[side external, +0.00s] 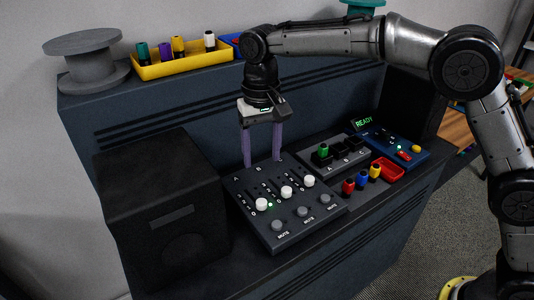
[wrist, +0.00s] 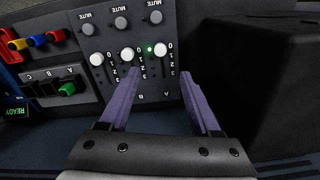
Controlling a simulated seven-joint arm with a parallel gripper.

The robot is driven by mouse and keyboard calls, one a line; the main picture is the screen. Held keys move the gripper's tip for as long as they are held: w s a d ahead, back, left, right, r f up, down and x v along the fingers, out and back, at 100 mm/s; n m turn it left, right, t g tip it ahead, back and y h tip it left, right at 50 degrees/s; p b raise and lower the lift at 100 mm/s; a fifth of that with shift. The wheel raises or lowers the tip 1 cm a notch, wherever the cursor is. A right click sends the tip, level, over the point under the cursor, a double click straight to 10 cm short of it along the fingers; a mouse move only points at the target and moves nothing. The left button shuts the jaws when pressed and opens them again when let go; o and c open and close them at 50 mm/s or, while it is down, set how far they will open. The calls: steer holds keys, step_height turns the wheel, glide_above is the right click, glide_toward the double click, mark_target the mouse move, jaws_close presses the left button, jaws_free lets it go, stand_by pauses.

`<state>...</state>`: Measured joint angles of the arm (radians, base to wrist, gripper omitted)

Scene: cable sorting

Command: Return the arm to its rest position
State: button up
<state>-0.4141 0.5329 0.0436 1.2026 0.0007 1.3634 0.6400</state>
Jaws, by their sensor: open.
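My gripper (side external: 262,147) has two purple fingers and points down over the back edge of the dark mixer panel (side external: 243,194). The fingers are spread apart with nothing between them. In the wrist view my gripper (wrist: 160,72) also shows open, its fingertips over the panel near the sliders. The panel carries white slider knobs, one of them at the left (side external: 262,204), one in the middle (side external: 286,192) and one at the right (side external: 309,181). A green light (side external: 270,205) is lit beside the left knob. Grey mute buttons (side external: 303,211) sit along the front.
A black box (side external: 160,200) stands left of the panel. A yellow tray (side external: 185,67) and grey spool (side external: 87,60) sit on the back shelf.

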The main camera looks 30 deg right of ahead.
steer(key=s+d+r+m+t, duration=0.1)
steer(key=s+d+r+t, duration=0.15)
steer(key=d+r, duration=0.6)
steer(key=s+d+r+t, duration=0.1)
steer(key=s+d+r, duration=0.2)
steer(key=s, duration=0.3)
steer(key=s+d+r, duration=0.3)
steer(key=s+d, duration=0.1)
steer(key=s, duration=0.1)
steer(key=s+d+f+n+t, duration=0.1)
steer(key=s+d+f, duration=0.1)
steer(key=s+f, duration=0.4)
steer(key=s+d+f+n+t, duration=0.1)
steer(key=s+d+f+n, duration=0.1)
steer(key=s+f, duration=0.4)
steer(key=s+d, duration=0.1)
steer(key=s, duration=0.3)
steer(key=shift+s+n, duration=0.3)
steer(key=shift+r, duration=0.1)
stand_by(0.9)
